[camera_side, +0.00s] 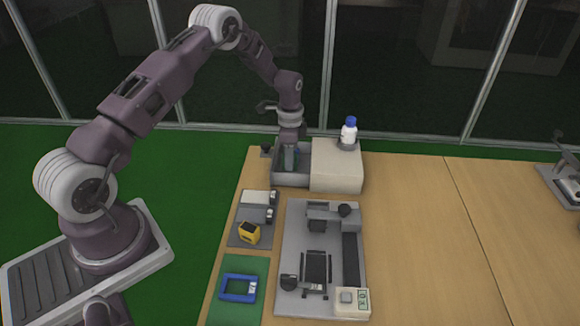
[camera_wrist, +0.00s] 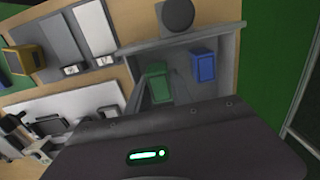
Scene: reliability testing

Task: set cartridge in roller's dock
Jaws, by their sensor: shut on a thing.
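My gripper (camera_side: 289,164) points down into a grey open-topped bin (camera_side: 292,181) at the back left of the table. It is shut on what looks like a green cartridge (camera_wrist: 158,84), though the fingers are mostly hidden in the wrist view. A blue block (camera_wrist: 203,66) stands beside the green one in the bin, apart from it. The flat grey machine (camera_side: 293,222), with a dark roller-like part (camera_side: 316,267) in its middle, lies at the front of the table. I cannot tell which part of it is the dock.
A cream box (camera_side: 335,167) with a blue-capped bottle (camera_side: 349,133) adjoins the bin. A yellow block (camera_side: 249,232) and white-topped plates lie left of the machine. A blue frame (camera_side: 238,288) is on a green mat. The table's right side is mostly clear.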

